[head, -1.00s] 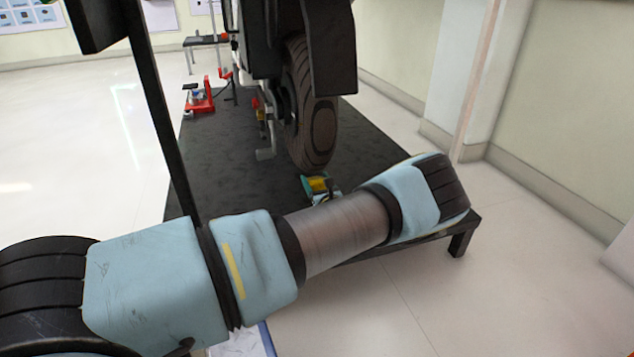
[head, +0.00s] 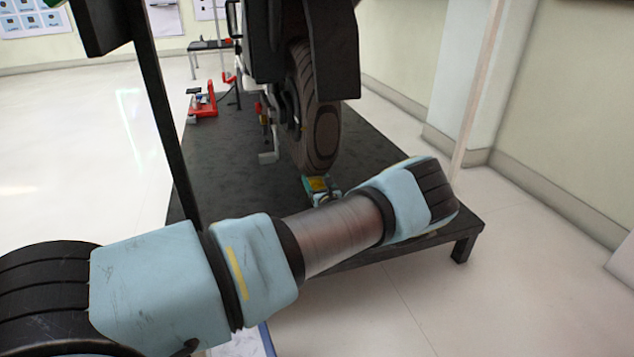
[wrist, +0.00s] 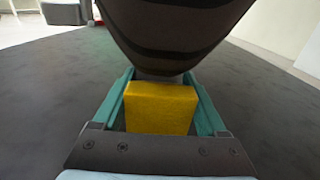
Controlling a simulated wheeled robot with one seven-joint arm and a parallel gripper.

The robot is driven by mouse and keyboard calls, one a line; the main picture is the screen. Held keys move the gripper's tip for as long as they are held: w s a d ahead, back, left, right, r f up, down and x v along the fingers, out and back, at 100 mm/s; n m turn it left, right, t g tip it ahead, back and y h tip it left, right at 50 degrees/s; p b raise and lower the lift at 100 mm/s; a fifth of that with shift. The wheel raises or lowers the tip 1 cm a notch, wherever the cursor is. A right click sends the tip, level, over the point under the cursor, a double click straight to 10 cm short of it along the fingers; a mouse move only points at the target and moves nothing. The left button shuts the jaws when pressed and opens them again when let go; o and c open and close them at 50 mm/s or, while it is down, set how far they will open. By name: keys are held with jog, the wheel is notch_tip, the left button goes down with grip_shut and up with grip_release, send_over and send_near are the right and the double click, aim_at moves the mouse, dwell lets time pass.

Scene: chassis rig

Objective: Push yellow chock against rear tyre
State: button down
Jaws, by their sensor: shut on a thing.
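The yellow chock (wrist: 160,108) sits between the two teal fingers of my gripper (wrist: 161,90) in the wrist view. My gripper is shut on it, low over the dark platform. The rear tyre (wrist: 175,35) rises directly beyond the chock, and its lower edge comes down to the chock's far top edge. Whether they touch I cannot tell. In the head view the rear tyre (head: 318,125) stands upright on the platform, with a small part of the chock (head: 318,184) showing at its base. My arm hides much of the gripper (head: 318,180) there.
A dark upright post (head: 160,110) stands at the left. The platform beside the tyre is clear.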

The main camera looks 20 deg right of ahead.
aim_at(320, 186)
jog(key=shift+w, duration=0.65)
jog(key=shift+w+d, duration=0.1)
jog(key=shift+w, duration=0.25)
jog(key=shift+w, duration=0.1)
grip_release()
jog(key=s+p, duration=0.1)
jog(key=s, duration=0.2)
jog(key=s+p, duration=0.2)
jog(key=s, duration=0.2)
jog(key=s+a+p, duration=0.1)
jog(key=s, duration=0.2)
jog(key=shift+s+a+r+p, duration=0.1)
jog(key=shift+s+p, duration=0.05)
jog(key=shift+p, duration=0.15)
jog(key=shift+s+a+r+p, duration=0.15)
jog(key=shift+s+p, duration=0.75)
jog(key=shift+s, duration=0.75)
jog(key=shift+s+a+r+p, duration=0.2)
jog(key=shift+s+p, duration=0.65)
jog(key=shift+s, duration=0.75)
jog(key=shift+s+a+r+p, duration=0.15)
jog(key=shift+s+p, duration=0.75)
jog(key=shift+s, duration=1)
